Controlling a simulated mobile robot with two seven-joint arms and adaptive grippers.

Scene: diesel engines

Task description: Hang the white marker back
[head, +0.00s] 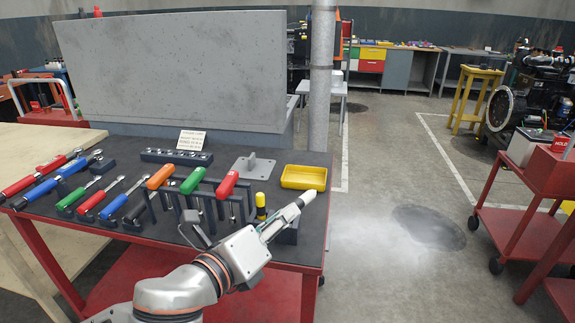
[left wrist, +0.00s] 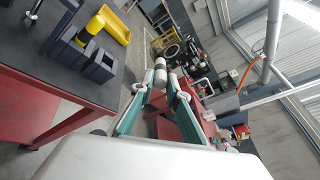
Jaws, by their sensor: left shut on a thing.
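The white marker (head: 307,198) is held at the tip of my left gripper (head: 284,217), above the right front part of the dark table top (head: 225,171). In the left wrist view, the white marker (left wrist: 162,70) shows between the closed fingertips of the left gripper (left wrist: 160,86). A dark block (head: 288,234) stands below the gripper, partly hidden by it. In the left wrist view, this dark block (left wrist: 97,67) is apart from the marker. A yellow marker (head: 261,205) with a black lower part stands upright in another dark holder beside it. My right gripper is not in view.
A yellow tray (head: 304,177) lies behind the white marker. Several screwdrivers and T-handled tools stand in racks to the left, including one with a red handle (head: 227,184). A grey post (head: 321,80) rises behind the table. Open floor (head: 400,275) lies to the right.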

